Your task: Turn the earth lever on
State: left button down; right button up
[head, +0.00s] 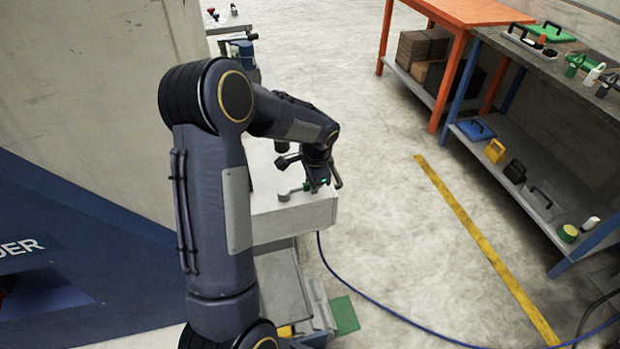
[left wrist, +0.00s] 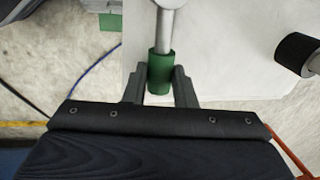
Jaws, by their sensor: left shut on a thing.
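The earth lever, a grey rod with a green grip (left wrist: 159,72), reaches down from the top of the left wrist view over the white cabinet top. My left gripper (left wrist: 160,80) has one finger on each side of the green grip and is shut on it. In the head view my left gripper (head: 319,181) is at the right end of the white cabinet (head: 295,217), and the lever's grey pivot end (head: 284,196) shows to its left. The grip is mostly hidden there by the gripper. My right gripper is not in view.
A second lever with a black grip (left wrist: 298,55) stands close by on the right in the left wrist view. A blue cable (head: 345,283) runs over the floor. An orange table (head: 465,14) and a grey shelf bench (head: 545,165) stand to the right, with open floor between.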

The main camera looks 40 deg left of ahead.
pick_arm(q)
jog(key=shift+s+d+m, duration=0.15)
jog(key=shift+d+m, duration=0.05)
jog(key=shift+m, duration=0.2)
jog(key=c, duration=1.2)
grip_release()
jog(key=r, duration=0.2)
jog(key=d+r, duration=0.1)
jog(key=r, duration=0.2)
jog(key=s+r, duration=0.1)
jog(key=r, duration=0.1)
jog(key=shift+d+r, duration=0.15)
jog(key=shift+r, duration=0.2)
